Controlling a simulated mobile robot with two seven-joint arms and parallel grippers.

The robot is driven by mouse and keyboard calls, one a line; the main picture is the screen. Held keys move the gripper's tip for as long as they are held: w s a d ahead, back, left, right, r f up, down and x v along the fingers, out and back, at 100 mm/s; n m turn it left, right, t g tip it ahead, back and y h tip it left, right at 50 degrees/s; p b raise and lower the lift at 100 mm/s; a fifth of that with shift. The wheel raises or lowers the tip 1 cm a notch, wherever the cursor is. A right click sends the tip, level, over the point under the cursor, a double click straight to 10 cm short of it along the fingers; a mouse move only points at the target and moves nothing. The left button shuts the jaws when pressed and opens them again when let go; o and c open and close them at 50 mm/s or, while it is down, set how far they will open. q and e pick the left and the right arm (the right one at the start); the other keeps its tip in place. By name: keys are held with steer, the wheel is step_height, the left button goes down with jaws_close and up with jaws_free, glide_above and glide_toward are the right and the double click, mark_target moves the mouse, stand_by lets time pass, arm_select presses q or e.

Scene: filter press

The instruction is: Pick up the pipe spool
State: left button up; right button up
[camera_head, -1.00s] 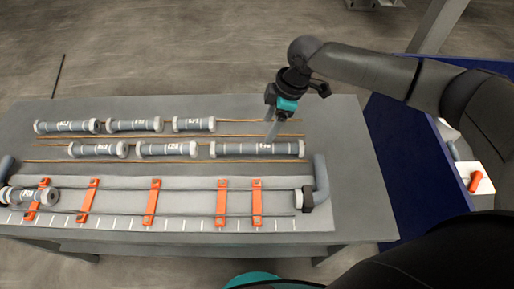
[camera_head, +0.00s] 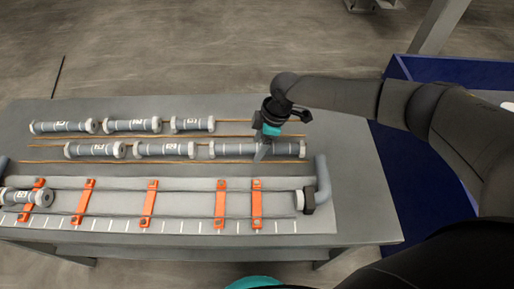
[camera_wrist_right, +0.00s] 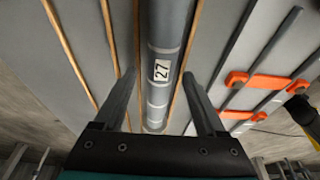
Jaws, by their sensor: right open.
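The long grey pipe spool (camera_head: 285,149) lies flat at the right end of the nearer row of spools on the table. Its white label reads 27 in the right wrist view (camera_wrist_right: 161,70). My right gripper (camera_head: 262,156) is low at this spool, pointing down, and partly covers its middle. In the right wrist view the two fingers (camera_wrist_right: 158,76) are apart, one on each side of the spool, with visible gaps. The gripper is open and holds nothing. My left gripper is not in view.
Several shorter spools lie in two rows between thin brown rails (camera_head: 120,137). In front is a grey fixture with orange clamps (camera_head: 220,204), a spool (camera_head: 28,197) at its left end and a grey elbow (camera_head: 322,180) at its right. A blue-walled area (camera_head: 400,165) is right of the table.

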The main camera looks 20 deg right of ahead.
jaws_close()
stand_by(0.4)
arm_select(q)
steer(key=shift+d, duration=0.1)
arm_select(e)
steer(key=shift+r, duration=0.15)
